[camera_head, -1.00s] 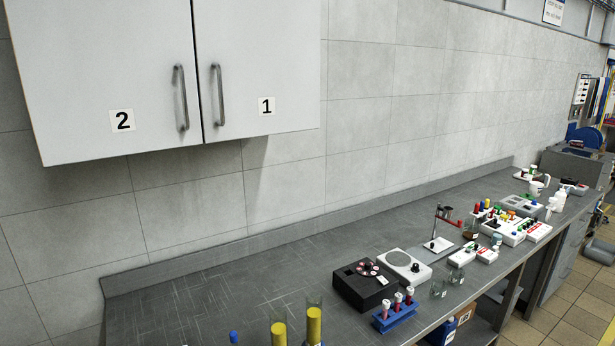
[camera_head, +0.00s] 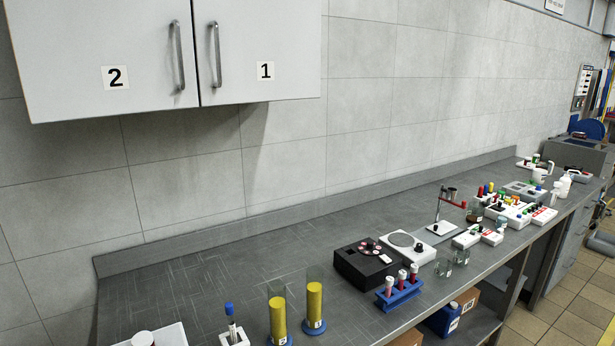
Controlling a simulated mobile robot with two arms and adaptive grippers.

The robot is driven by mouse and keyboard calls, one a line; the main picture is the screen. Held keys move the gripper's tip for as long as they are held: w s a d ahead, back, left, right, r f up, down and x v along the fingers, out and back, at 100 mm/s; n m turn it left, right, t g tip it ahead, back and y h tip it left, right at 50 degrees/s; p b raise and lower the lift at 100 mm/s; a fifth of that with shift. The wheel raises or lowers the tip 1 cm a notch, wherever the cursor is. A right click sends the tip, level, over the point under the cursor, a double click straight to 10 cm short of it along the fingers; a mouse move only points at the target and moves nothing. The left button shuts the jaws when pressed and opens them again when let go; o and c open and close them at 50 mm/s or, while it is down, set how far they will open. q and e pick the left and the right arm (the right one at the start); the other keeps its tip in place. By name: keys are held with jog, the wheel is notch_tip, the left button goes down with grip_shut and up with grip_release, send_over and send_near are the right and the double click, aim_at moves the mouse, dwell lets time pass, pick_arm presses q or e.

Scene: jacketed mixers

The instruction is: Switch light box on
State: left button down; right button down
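Neither of my grippers is in view. No device here carries a readable light box label, so I cannot tell which one it is. A black box (camera_head: 362,273) with small pink and white round parts on top sits mid-bench. Beside it is a white device with a round grey plate (camera_head: 407,246). White control boxes (camera_head: 510,213) with coloured knobs stand farther right. A white flat object (camera_head: 172,337) is cut off at the bottom left edge, with a white round piece (camera_head: 143,339) over it.
Two yellow-filled cylinders (camera_head: 314,303) and a blue-capped item in a white stand (camera_head: 234,337) are at the front. A blue tube rack (camera_head: 398,294) stands near the bench edge. Cabinets (camera_head: 100,45) hang above. The left bench (camera_head: 180,283) is clear.

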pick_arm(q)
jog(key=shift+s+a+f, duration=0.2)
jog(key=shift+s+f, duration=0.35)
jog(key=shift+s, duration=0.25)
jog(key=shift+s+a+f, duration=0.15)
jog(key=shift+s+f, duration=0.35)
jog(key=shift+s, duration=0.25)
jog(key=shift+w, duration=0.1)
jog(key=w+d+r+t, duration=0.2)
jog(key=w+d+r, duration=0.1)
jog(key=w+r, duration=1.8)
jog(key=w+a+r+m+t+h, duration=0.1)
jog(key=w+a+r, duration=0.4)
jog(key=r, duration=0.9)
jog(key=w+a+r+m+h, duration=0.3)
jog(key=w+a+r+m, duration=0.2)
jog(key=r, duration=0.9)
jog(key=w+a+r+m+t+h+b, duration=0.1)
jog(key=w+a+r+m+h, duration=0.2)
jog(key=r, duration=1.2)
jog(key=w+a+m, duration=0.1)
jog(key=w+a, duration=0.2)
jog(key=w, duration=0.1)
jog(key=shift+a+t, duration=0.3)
